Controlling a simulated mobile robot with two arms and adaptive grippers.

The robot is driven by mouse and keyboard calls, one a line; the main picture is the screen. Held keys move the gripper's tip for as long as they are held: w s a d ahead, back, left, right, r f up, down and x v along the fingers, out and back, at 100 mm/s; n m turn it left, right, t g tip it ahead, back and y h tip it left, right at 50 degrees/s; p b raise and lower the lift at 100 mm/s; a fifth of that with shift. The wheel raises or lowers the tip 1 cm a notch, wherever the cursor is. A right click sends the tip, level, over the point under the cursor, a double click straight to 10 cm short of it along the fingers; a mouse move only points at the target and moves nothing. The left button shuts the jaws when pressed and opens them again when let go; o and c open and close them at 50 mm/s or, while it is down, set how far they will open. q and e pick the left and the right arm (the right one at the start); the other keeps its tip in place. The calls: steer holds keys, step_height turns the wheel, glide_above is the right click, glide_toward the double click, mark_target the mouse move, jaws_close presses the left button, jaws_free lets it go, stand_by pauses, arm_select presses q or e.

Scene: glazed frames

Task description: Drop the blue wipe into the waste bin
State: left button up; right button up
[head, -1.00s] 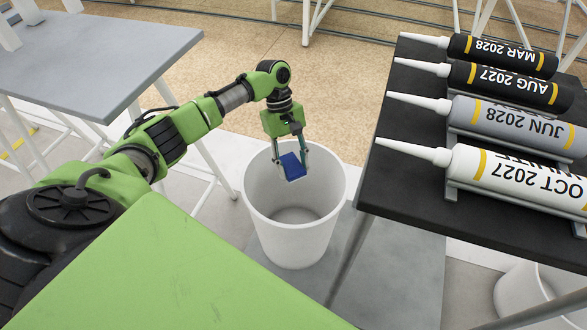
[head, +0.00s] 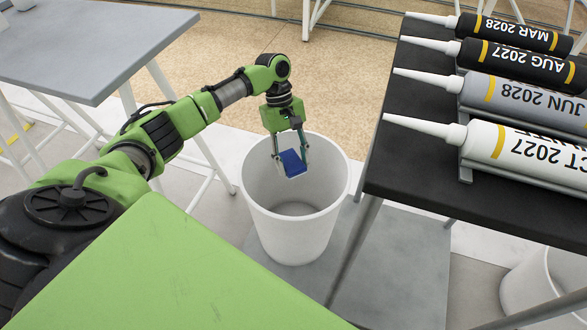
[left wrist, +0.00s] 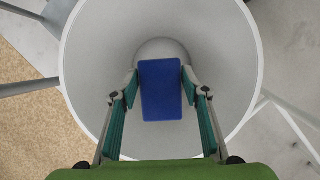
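The blue wipe (head: 292,163) is a small blue block held between the fingertips of my left gripper (head: 291,158). In the left wrist view the wipe (left wrist: 161,89) is pinched between both fingers of the left gripper (left wrist: 160,80). The white waste bin (head: 270,222) stands upright on the floor, open at the top. The wipe and fingertips are over the bin's mouth, near its rim level; the exact height is hard to tell. In the left wrist view the bin (left wrist: 90,80) surrounds the wipe on all visible sides. My right gripper is not in view.
A black table (head: 440,200) at the right holds several labelled cartridges, such as a white one (head: 510,148). A grey table (head: 90,45) stands at the upper left. A second white bin (head: 535,285) is at the lower right, partly under the black table.

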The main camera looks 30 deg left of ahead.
arm_select(q)
steer(key=o, duration=0.3)
steer(key=shift+o, duration=0.2)
steer(key=shift+r, duration=0.1)
steer(key=v, duration=1.2)
